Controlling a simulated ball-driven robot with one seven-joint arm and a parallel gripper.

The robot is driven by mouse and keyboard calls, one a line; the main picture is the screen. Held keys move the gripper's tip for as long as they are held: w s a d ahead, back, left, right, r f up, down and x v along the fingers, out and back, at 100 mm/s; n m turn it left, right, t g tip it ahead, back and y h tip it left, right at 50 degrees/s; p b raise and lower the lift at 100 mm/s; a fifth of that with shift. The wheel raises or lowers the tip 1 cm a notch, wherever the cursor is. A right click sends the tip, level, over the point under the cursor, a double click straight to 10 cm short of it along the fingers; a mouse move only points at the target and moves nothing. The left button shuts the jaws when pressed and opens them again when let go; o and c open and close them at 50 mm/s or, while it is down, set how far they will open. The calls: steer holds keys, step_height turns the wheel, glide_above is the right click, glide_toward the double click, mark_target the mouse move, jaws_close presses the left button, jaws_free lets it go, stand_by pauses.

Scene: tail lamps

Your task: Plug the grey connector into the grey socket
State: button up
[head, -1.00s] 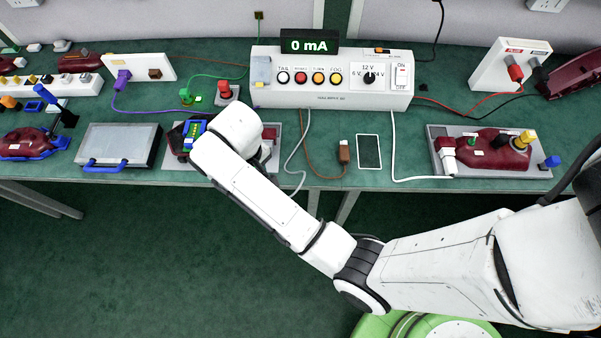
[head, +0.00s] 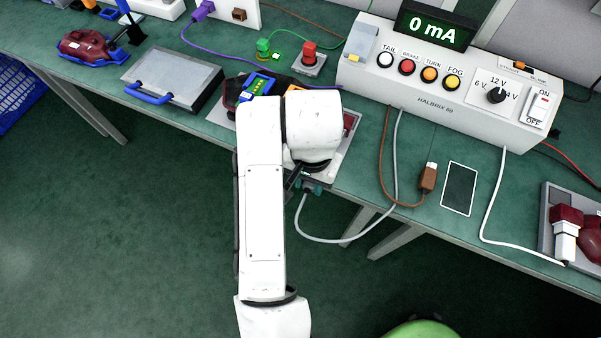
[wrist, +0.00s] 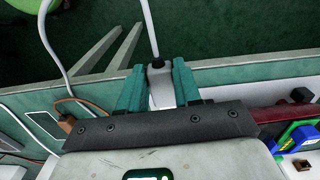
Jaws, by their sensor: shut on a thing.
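My gripper (wrist: 157,74) has teal fingers, shut on the grey connector (wrist: 161,92) in the wrist view. A pale cable runs from the connector's dark end. In the head view my gripper (head: 312,187) shows only as a small teal part below my arm, at the table's front edge, and the connector is hidden. The pale cable (head: 340,241) loops from there over the edge and back up to the white power box (head: 440,85). A lamp on a grey board (head: 349,135) lies mostly behind my arm. I cannot make out the grey socket in either view.
A brown connector (head: 428,178) lies on the table beside a dark outlined rectangle (head: 459,188). Another board with a red lamp and white plug (head: 566,240) is at the right.

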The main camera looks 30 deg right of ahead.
steer(key=shift+s+a+f, duration=0.2)
steer(key=shift+s+f, duration=0.05)
steer(key=shift+s, duration=0.05)
steer(key=shift+f, duration=0.1)
steer(key=shift+w+d+p, duration=0.3)
steer(key=shift+w+d, duration=0.35)
steer(key=shift+d, duration=0.2)
steer(key=shift+w+d+p, duration=0.3)
steer(key=shift+w+d, duration=0.2)
steer(key=shift+d, duration=0.2)
steer(key=shift+w+d+p, duration=0.25)
steer(key=shift+w+d, duration=0.25)
steer(key=shift+d, duration=0.15)
steer(key=shift+d, duration=0.15)
steer(key=shift+w+d+p, duration=0.6)
steer(key=shift+w+d, duration=0.2)
steer(key=shift+d, duration=0.25)
steer(key=shift+w, duration=0.1)
steer(key=o, duration=1.2)
steer(key=shift+c, duration=0.2)
